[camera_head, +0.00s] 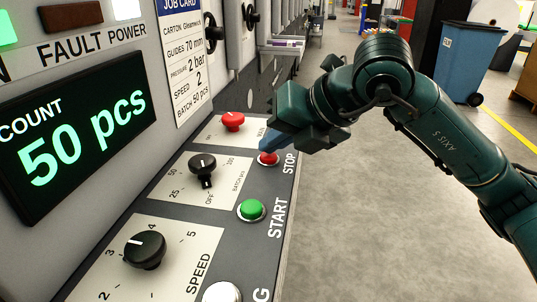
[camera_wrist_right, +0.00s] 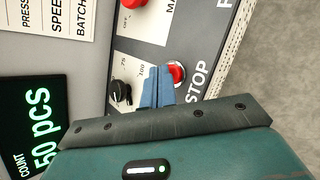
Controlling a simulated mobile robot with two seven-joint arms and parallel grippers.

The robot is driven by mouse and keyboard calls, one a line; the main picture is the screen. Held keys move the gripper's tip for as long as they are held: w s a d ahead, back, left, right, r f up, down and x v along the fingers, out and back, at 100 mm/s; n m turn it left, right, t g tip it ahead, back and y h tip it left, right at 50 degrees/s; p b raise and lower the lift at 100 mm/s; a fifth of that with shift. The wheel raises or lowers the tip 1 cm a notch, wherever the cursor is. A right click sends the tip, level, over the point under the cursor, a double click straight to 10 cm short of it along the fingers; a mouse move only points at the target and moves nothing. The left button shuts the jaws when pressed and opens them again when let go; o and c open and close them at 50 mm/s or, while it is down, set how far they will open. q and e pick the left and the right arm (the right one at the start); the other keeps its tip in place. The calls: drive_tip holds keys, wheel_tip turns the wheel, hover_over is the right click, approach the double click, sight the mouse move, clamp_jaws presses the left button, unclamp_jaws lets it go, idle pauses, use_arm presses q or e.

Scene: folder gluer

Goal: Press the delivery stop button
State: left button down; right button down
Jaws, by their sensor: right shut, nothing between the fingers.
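The red stop button (camera_head: 268,158) sits on the sloped control panel beside the printed word STOP. My right gripper (camera_head: 268,148) is shut and empty, with its blue fingertips right at this button in the head view. In the right wrist view the red stop button (camera_wrist_right: 176,74) shows just right of the blue fingertips (camera_wrist_right: 158,84), partly covered by them. I cannot tell whether the fingertips touch it. My left gripper is not in view.
Another red knob (camera_head: 232,121) sits behind the stop button. A green start button (camera_head: 251,210), a batch dial (camera_head: 203,169), a speed dial (camera_head: 145,249) and a white button (camera_head: 221,293) are nearer. The count display (camera_head: 80,140) reads 50 pcs.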

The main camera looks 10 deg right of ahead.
sight(274, 158)
drive_tip(key=shift+f+b, duration=0.3)
drive_tip(key=shift+f, duration=0.05)
idle(0.5)
drive_tip(key=shift+r+p, duration=0.6)
drive_tip(key=shift+r, duration=0.35)
drive_tip(key=shift+r, duration=0.15)
drive_tip(key=shift+r+p, duration=1.7)
drive_tip(key=shift+r, duration=0.75)
drive_tip(key=shift+f, duration=0.1)
